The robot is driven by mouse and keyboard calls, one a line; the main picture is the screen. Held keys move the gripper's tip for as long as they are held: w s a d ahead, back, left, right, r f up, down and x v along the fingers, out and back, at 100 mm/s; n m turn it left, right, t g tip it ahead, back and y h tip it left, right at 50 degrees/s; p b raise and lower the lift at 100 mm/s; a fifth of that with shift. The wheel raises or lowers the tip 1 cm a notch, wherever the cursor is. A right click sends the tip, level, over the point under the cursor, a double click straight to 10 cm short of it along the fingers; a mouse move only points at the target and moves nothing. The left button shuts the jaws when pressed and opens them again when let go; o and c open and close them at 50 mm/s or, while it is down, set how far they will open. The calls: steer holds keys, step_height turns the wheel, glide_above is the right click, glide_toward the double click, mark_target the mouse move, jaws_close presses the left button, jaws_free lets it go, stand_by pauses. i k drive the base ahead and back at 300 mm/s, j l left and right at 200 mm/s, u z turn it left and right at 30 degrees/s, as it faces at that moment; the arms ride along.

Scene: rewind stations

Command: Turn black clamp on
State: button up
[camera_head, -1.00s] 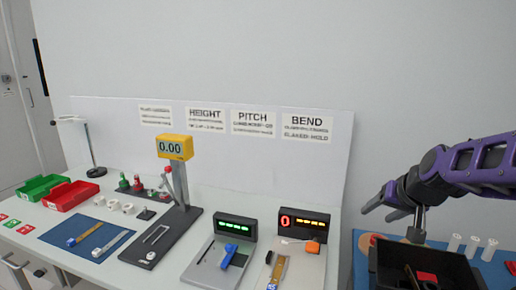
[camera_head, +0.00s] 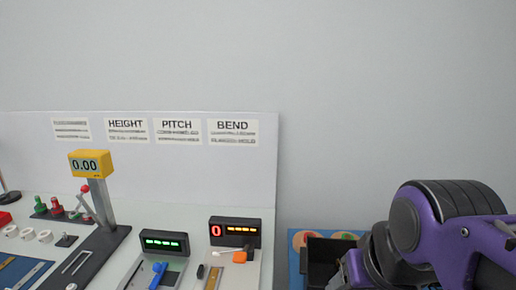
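A small black clamp piece (camera_head: 200,271) stands at the left of the bend station (camera_head: 228,272), the one with the red 0 and orange bars. It is tiny here, and I cannot tell its position. An orange knob (camera_head: 241,256) sits to its right on the same station. My gripper (camera_head: 350,272) is at the lower right, right of the bend station and apart from it. My own purple and black arm links hide most of it, so its fingertips do not show clearly.
The pitch station (camera_head: 164,243) with a blue lever (camera_head: 158,275) is just left. Further left stands the height gauge with a yellow display (camera_head: 90,163) reading 0.00. A black bin (camera_head: 322,258) lies between the bend station and my arm. A white board (camera_head: 200,180) stands behind.

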mark_target(200, 274)
steer(key=u, duration=0.95)
steer(key=j+z, duration=0.1)
steer(key=j+u, duration=0.15)
steer(key=j, duration=0.15)
steer(key=l+u, duration=0.1)
steer(key=l, duration=0.15)
steer(key=k+l+u, duration=0.1)
steer(key=i+j+z, duration=0.1)
steer(key=j, duration=0.2)
steer(key=i+j+z, duration=0.1)
steer(key=j, duration=0.15)
